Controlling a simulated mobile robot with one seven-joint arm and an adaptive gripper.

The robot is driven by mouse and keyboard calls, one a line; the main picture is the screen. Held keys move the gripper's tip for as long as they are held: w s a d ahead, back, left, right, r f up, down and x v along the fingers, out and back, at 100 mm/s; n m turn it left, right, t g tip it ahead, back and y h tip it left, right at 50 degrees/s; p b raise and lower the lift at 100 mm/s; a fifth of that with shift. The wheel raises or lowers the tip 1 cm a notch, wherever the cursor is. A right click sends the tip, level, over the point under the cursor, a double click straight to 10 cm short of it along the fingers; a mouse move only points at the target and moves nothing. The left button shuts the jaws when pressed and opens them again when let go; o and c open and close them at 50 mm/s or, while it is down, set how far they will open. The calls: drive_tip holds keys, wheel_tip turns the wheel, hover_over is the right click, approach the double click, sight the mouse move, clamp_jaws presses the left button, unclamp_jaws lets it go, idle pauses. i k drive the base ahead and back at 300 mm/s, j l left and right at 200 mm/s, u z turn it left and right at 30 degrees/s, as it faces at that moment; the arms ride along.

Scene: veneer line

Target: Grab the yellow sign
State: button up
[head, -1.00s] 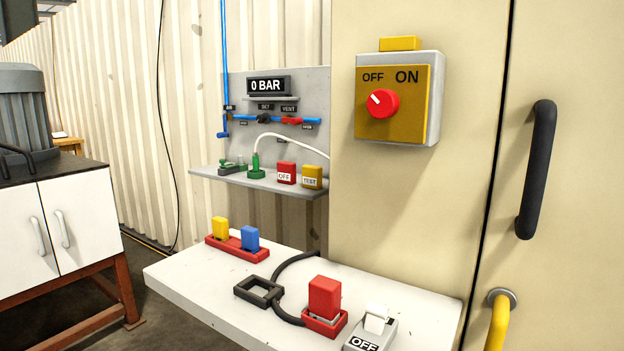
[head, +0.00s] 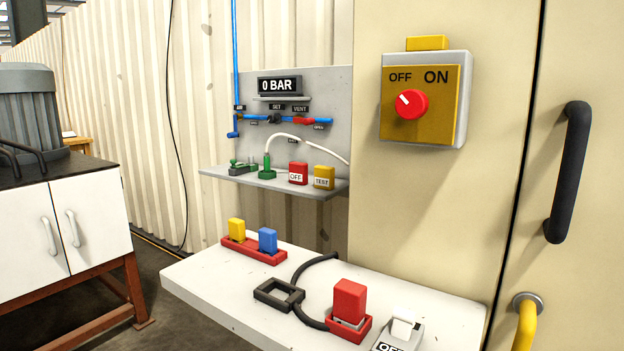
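A yellow sign marked TEST (head: 324,178) stands upright on the grey wall shelf (head: 232,176), near its right end. A red sign marked OFF (head: 298,173) stands just left of it, with a small gap. On the white table below, a yellow block (head: 236,229) and a blue block (head: 268,240) stand in a red holder (head: 240,250). The yellow block shows no lettering that I can make out. My gripper is not in view.
A red knob (head: 410,104) sits on the cabinet's yellow OFF/ON plate. A red block (head: 349,301), a black square frame (head: 270,292) with a cable and a grey OFF switch (head: 399,328) lie on the white table (head: 215,290). A black handle (head: 568,172) juts from the right door.

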sight(325, 177)
drive_tip(key=i+j+u, duration=0.2)
drive_tip(key=j+u, duration=0.15)
drive_tip(key=i+j+u, duration=0.4)
drive_tip(key=j, duration=0.15)
drive_tip(key=i+j+u, duration=0.6)
drive_tip(key=i+u, duration=0.2)
drive_tip(key=i+z, duration=0.3)
drive_tip(key=z, duration=0.15)
drive_tip(key=i+z, duration=0.4)
drive_tip(key=i+j+z, duration=0.15)
drive_tip(key=z, duration=0.3)
drive_tip(key=i+z, duration=0.15)
drive_tip(key=z, duration=0.35)
drive_tip(key=i+j+z, duration=0.1)
drive_tip(key=z, duration=0.4)
drive_tip(key=i+j+z, duration=0.1)
drive_tip(key=z, duration=0.4)
drive_tip(key=i+j+z, duration=0.15)
drive_tip(key=z, duration=0.25)
drive_tip(key=i+j+z, duration=0.15)
drive_tip(key=z, duration=0.3)
drive_tip(key=j+z, duration=0.4)
drive_tip(key=i+j+z, duration=0.15)
drive_tip(key=j+z, duration=0.15)
drive_tip(key=j, duration=0.1)
